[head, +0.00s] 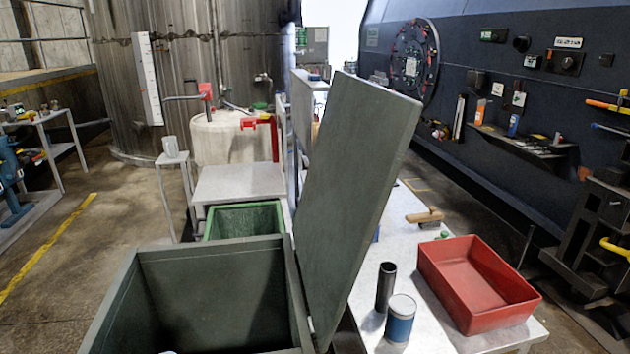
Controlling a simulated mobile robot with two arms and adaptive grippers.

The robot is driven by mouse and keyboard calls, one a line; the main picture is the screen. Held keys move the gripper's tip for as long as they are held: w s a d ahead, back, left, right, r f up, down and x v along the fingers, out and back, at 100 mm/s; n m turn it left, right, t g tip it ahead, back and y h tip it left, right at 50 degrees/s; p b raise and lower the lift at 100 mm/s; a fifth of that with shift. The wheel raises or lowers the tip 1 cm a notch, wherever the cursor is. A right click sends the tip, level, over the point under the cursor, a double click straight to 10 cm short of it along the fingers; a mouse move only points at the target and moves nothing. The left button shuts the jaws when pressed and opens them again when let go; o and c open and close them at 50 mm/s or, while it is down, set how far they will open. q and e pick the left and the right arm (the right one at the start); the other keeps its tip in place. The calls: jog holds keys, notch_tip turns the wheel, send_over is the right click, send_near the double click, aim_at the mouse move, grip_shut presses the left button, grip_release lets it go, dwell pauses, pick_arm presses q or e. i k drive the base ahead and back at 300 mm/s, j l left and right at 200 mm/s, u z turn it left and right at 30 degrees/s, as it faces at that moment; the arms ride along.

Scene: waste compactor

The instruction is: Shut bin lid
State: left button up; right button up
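The grey-green bin (210,290) stands open in the lower left-centre of the head view. Its inside is dark, and I can see its far wall and side walls. The flat green lid (350,180) stands up steeply from the bin's right side, leaning a little to the right, with its lower edge near the bin's right rim. Neither of my grippers is clearly in view. A small pale sliver shows at the very bottom edge, too small to identify.
Right of the lid, a grey table holds a red tray (475,282), a blue can (400,320), a dark cylinder (385,287) and a brush (425,218). A bright green crate (243,219) stands behind the bin.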

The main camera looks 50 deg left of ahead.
aim_at(366, 129)
jog(key=i+l+u, duration=0.1)
jog(key=i+u, duration=0.15)
jog(key=u, duration=0.2)
jog(key=i+l+u, duration=0.2)
jog(key=u, duration=0.2)
jog(key=i+l+u, duration=0.2)
jog(key=u, duration=0.25)
jog(key=i+l+u, duration=0.1)
jog(key=l+u, duration=0.3)
jog(key=i+l+u, duration=0.1)
jog(key=l+u, duration=0.15)
jog(key=u, duration=0.2)
jog(key=l+u, duration=0.9)
jog(key=l, duration=0.25)
jog(key=k, duration=0.4)
